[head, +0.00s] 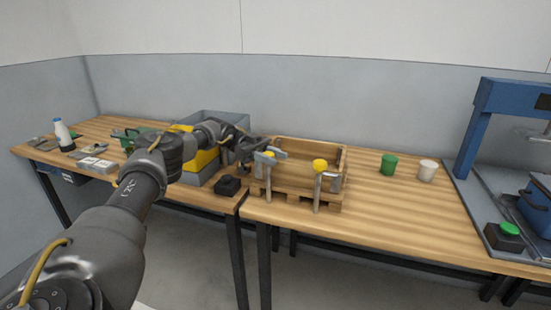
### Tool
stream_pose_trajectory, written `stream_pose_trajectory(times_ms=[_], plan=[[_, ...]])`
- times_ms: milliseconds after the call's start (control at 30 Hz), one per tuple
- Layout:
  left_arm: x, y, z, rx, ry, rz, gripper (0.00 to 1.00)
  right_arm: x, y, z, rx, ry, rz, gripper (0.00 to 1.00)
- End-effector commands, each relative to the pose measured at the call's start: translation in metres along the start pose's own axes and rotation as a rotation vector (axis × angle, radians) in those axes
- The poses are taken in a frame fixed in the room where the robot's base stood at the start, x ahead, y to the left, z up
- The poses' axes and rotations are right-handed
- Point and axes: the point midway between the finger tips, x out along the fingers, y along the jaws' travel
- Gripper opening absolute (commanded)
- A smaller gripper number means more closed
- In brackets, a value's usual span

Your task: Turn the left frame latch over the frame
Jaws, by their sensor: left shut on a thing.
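The wooden frame (294,147) sits on a small pallet (296,196) near the front edge of the table. The left frame latch (268,183) stands at the pallet's front left corner, a grey upright with a yellow knob at its top. My left gripper (264,157) is shut on the top of this latch and partly hides it. Which way the latch's arm points is too small to tell. The right frame latch (318,187), with a yellow knob, stands at the front right. My right gripper is out of view.
A grey bin (215,117) with a yellow front stands behind my left arm, and a small black box (228,185) is left of the pallet. A green cup (388,164) and a white cup (427,170) stand right. A blue press (473,130) is far right.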

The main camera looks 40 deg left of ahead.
Motion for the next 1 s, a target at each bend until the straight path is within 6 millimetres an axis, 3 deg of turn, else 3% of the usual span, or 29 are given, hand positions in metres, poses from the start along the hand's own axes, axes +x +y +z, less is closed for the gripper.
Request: stream_pose_trajectory(times_ms=[600,633,767,1000], plan=[[-0.0027,-0.0002,-0.0022,0.005,0.0,0.018,0.11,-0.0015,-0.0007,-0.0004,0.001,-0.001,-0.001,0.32],[-0.0027,-0.0002,-0.0023,0.005,0.0,0.018,0.37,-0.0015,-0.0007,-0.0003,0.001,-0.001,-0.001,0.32],[-0.0014,-0.0007,-0.0019,0.004,0.0,0.021,0.54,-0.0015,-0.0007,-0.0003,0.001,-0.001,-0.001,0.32],[0.0001,-0.0013,-0.0016,0.004,0.001,0.024,0.55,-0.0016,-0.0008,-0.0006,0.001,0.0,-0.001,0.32]])
